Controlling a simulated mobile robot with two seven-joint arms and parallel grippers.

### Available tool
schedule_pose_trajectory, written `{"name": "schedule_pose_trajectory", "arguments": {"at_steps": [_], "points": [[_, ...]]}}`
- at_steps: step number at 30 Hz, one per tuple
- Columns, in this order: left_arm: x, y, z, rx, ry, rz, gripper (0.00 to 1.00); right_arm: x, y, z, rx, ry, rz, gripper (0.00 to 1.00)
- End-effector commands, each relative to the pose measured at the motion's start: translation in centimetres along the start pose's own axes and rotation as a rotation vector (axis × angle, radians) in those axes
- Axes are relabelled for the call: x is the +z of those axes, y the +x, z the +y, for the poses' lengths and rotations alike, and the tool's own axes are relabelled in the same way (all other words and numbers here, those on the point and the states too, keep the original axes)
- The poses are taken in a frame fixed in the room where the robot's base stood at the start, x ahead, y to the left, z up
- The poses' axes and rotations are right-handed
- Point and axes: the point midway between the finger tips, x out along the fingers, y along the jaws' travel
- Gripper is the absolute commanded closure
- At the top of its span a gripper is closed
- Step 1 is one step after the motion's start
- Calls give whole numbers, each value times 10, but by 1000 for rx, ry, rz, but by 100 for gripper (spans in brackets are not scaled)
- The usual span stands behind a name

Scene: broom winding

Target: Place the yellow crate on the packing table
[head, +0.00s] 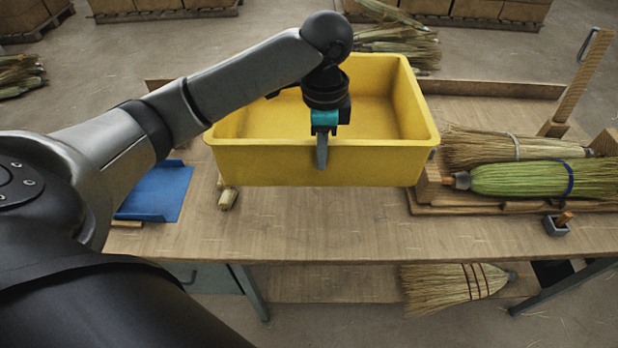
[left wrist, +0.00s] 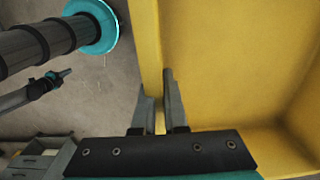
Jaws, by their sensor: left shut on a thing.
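The yellow crate (head: 290,165) is empty and roughly level in the middle of the head view. Its near wall faces me. My left gripper (head: 321,150) is shut on the rim of that near wall, one finger outside and one inside. The left wrist view shows the fingers (left wrist: 160,115) on either side of the crate's wall (left wrist: 150,45). The packing table (head: 330,225) is bare in front of the crate in the head view. The crate hides the table's middle. I cannot tell whether its underside touches the tabletop. My right gripper is not seen.
Brooms (head: 540,179) lie in a wooden rack at the table's right, close to the crate's right end. A small grey holder (head: 556,226) stands before them. A blue tray (head: 155,192) and a short straw bundle (head: 228,196) lie left. Another broom (head: 455,285) is below.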

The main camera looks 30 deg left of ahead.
Motion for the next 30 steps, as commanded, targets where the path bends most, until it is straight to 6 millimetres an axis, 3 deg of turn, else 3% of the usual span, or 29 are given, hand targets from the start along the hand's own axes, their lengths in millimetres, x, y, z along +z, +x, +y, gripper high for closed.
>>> {"name": "schedule_pose_trajectory", "arguments": {"at_steps": [5, 21, 30], "points": [[0, 21, 0, -3, 0, 2, 100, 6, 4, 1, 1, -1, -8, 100], [0, 139, -1, -6, -1, 3, 100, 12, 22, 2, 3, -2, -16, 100], [-1, 159, -1, -8, 1, 4, 100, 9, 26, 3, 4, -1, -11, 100]]}}
